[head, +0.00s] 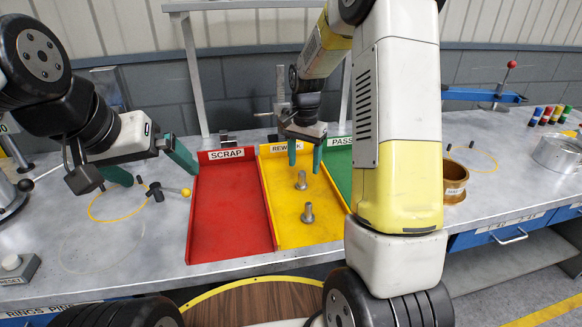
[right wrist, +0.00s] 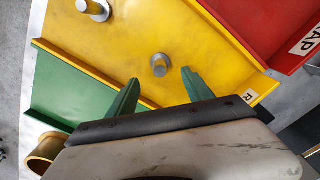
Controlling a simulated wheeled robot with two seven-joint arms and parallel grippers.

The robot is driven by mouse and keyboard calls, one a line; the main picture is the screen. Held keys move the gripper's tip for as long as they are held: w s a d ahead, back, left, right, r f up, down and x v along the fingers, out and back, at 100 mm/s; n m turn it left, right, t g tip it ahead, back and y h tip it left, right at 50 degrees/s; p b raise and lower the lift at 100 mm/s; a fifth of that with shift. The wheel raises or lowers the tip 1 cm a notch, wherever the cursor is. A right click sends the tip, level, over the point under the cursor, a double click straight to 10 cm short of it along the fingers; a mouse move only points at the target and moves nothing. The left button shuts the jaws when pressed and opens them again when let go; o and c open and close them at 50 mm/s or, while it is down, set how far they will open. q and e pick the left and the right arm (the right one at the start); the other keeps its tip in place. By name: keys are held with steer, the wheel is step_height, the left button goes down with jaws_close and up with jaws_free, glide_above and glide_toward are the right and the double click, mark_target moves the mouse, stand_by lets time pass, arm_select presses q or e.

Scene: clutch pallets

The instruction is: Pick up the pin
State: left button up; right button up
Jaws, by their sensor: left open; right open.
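Two grey metal pins stand upright in the yellow REWORK tray (head: 285,228): a far pin (head: 301,181) and a near pin (head: 308,213). My right gripper (head: 305,162) is open, with fingers pointing down over the tray's far part, close to the far pin. In the right wrist view one pin (right wrist: 159,65) lies between the lines of the two green fingertips (right wrist: 161,79), just beyond them and not gripped. The other pin (right wrist: 92,9) is further off at the upper left. My left gripper (head: 162,178) is open and empty, left of the trays.
A red SCRAP tray (head: 228,215) is left of the yellow one, and a green PASS tray (head: 338,168) is on its right, partly hidden by my right arm. A brown ring-shaped part (head: 455,183) stands further right. A yellow-tipped lever (head: 185,192) is near my left gripper.

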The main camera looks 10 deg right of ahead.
mark_target(302, 172)
steer(key=f, duration=0.6)
steer(key=shift+s+a, duration=0.2)
steer(key=shift+a, duration=0.1)
jaws_close()
